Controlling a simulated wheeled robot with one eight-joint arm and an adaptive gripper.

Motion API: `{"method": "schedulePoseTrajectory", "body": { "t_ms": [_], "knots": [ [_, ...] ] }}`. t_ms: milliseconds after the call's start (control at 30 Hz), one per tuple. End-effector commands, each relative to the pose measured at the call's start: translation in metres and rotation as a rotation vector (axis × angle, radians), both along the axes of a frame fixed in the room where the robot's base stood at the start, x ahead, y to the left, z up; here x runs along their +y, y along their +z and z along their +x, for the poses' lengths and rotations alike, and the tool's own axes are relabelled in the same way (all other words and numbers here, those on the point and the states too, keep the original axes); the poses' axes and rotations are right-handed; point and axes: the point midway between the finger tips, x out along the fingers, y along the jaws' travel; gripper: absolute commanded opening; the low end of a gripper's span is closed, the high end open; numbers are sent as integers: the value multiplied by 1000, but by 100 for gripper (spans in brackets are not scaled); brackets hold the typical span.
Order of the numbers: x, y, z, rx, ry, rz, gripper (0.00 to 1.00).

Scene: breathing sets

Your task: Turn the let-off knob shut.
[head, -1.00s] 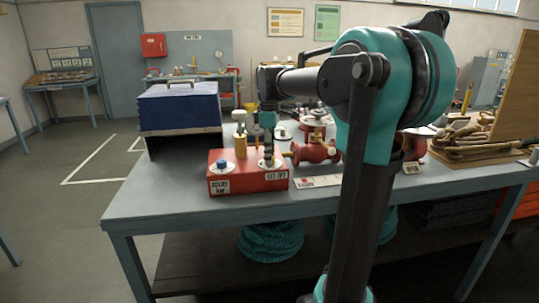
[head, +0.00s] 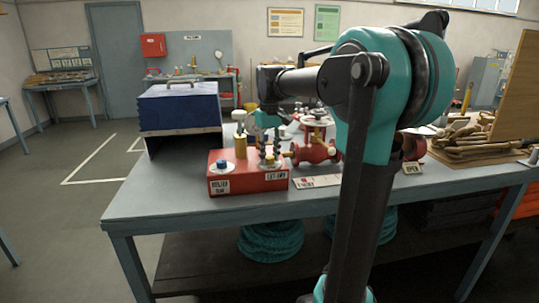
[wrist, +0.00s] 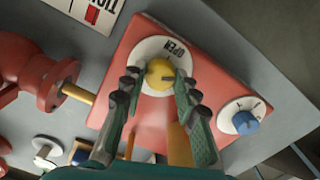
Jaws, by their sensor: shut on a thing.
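The let-off knob is a small yellow knob (wrist: 160,73) on a white dial (wrist: 148,50) marked OPEN, on top of a red box (wrist: 112,60). In the head view the red box (head: 247,181) stands on the bench with a LET-OFF label (head: 277,175) at its right front. My gripper (wrist: 160,80) points down at the dial. Its two fingers are shut on the yellow knob, one on each side. In the head view my gripper (head: 269,152) is over the right end of the box. The fingers partly cover the dial, and I cannot read the knob's exact angle.
A blue knob (wrist: 245,122) on its own dial is on the box's other end. A red valve body (head: 315,151) stands close right. A blue bellows (head: 180,105) is behind left. The bench's front left is clear.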

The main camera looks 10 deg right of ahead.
Motion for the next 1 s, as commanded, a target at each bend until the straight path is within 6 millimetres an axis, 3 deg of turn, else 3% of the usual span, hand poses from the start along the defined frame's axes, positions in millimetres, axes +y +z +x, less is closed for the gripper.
{"method": "schedulePoseTrajectory", "body": {
  "t_ms": [500,1000],
  "knots": [
    [0,0,0,-1,-415,0,1],
    [-1,0,1,-1,-551,0,1]
  ]
}}
